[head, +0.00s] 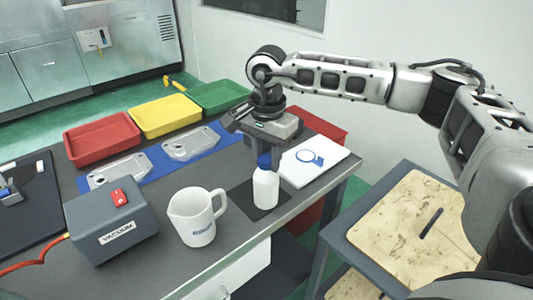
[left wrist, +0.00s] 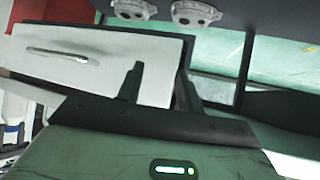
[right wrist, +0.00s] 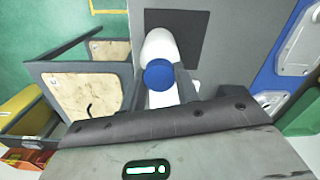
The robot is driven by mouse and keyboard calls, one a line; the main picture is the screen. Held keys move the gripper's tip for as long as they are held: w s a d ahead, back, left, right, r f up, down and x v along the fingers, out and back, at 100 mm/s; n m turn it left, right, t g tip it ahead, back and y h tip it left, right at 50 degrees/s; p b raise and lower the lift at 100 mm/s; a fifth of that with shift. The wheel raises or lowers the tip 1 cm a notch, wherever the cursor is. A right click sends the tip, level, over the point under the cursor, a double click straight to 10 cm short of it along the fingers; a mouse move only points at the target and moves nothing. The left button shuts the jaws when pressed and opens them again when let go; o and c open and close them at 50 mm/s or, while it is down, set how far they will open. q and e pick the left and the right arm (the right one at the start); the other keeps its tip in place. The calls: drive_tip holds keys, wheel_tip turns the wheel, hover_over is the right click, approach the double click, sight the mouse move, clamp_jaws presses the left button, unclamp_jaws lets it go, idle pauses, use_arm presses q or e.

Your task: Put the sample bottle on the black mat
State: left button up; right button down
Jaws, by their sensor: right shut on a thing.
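The sample bottle (head: 265,189) is white with a blue cap and stands upright in the head view. My right gripper (head: 264,156) points down and is shut on it near the cap. The right wrist view shows the blue cap (right wrist: 158,75) between the fingers. The black mat (head: 239,196) lies on the table; the bottle overlaps it in the head view. In the right wrist view the bottle covers part of the mat (right wrist: 190,28) near its left edge. I cannot tell whether its base touches the mat. My left gripper (left wrist: 158,82) is open and empty in the left wrist view.
A white jug (head: 192,216) stands left of the mat, and a grey vacuum box (head: 110,222) is farther left. A white pad (head: 312,163) lies right of the bottle. Castings (head: 190,144) lie on a blue strip behind, before red, yellow and green trays (head: 165,116).

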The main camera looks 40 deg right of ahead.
drive_tip(key=shift+f, duration=0.1)
use_arm(q)
drive_tip(key=shift+w, duration=0.15)
use_arm(e)
drive_tip(key=c, duration=1)
unclamp_jaws()
drive_tip(key=shift+c, duration=0.2)
use_arm(q)
drive_tip(key=shift+r, duration=0.15)
use_arm(e)
drive_tip(key=shift+r, duration=0.3)
use_arm(q)
drive_tip(key=shift+d+f+b, duration=0.15)
drive_tip(key=shift+f+b, duration=0.2)
drive_tip(key=shift+b, duration=0.4)
use_arm(e)
wheel_tip(320, 180, up, 12)
drive_tip(key=shift+f, duration=0.15)
